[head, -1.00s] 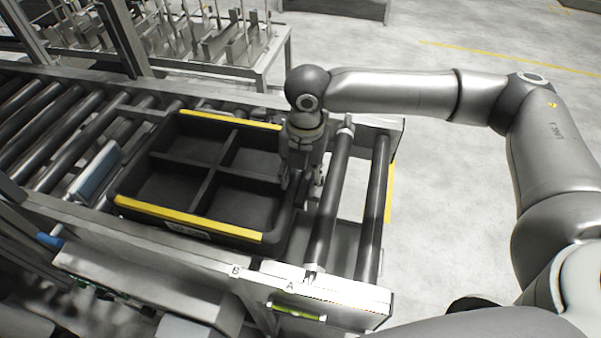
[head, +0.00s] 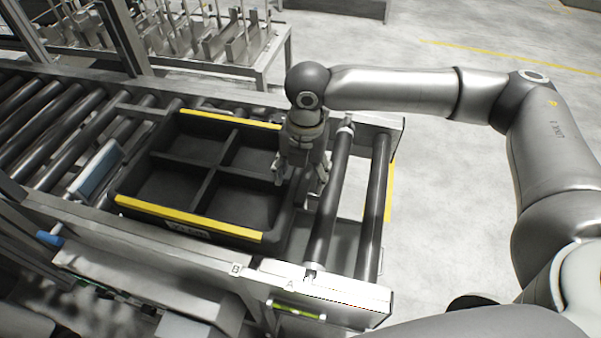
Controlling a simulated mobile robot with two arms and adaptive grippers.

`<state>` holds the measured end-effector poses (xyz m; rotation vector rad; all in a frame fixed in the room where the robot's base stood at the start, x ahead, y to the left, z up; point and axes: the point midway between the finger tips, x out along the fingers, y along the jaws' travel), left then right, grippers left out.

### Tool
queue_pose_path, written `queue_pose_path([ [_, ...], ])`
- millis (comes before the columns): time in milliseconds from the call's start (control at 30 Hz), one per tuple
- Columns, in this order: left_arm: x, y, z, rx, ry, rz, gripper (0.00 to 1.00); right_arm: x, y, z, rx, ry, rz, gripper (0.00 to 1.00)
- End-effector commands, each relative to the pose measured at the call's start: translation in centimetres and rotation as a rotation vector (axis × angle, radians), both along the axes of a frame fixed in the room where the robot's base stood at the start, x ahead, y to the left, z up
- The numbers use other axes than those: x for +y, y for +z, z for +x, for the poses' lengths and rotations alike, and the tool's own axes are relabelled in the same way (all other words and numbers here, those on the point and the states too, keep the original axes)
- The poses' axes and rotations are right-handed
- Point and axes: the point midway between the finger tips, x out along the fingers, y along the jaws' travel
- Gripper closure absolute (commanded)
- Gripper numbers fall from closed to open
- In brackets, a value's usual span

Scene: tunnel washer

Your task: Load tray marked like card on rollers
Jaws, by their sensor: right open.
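A black tray (head: 209,182) with four... compartments and yellow strips on two opposite edges sits on the roller conveyor (head: 340,200). It looks empty. A small label shows on its near side, too small to read. My right gripper (head: 303,183) is open at the tray's right wall, its fingers pointing down near that wall; whether they touch it I cannot tell. My left gripper is not in view. No card can be clearly made out.
A blue-grey panel (head: 96,173) stands tilted on the rollers left of the tray. Plates lettered B and A (head: 290,285) are on the near rail. A rack table (head: 200,50) stands behind. Open floor (head: 450,130) lies to the right.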

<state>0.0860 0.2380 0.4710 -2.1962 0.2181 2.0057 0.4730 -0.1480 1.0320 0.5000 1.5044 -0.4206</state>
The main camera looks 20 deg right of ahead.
Motion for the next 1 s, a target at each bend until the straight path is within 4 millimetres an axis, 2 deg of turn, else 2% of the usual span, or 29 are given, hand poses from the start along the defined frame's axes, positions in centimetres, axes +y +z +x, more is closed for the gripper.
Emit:
queue_pose_path([
  [167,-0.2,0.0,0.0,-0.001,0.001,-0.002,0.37,-0.1,2.7,0.0,-0.006,0.001,0.002,0.36],
  [400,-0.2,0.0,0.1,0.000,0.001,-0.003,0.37,-0.3,7.9,-0.1,-0.008,0.000,0.003,0.36],
  [600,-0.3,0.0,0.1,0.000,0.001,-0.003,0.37,-0.4,10.9,-0.2,-0.005,0.000,0.002,0.36],
  [733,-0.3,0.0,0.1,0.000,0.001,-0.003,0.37,-0.5,11.7,-0.3,-0.005,0.000,0.002,0.36],
  [1000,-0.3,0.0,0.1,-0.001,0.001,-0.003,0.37,-0.5,11.8,-0.3,-0.004,0.001,0.002,0.36],
])
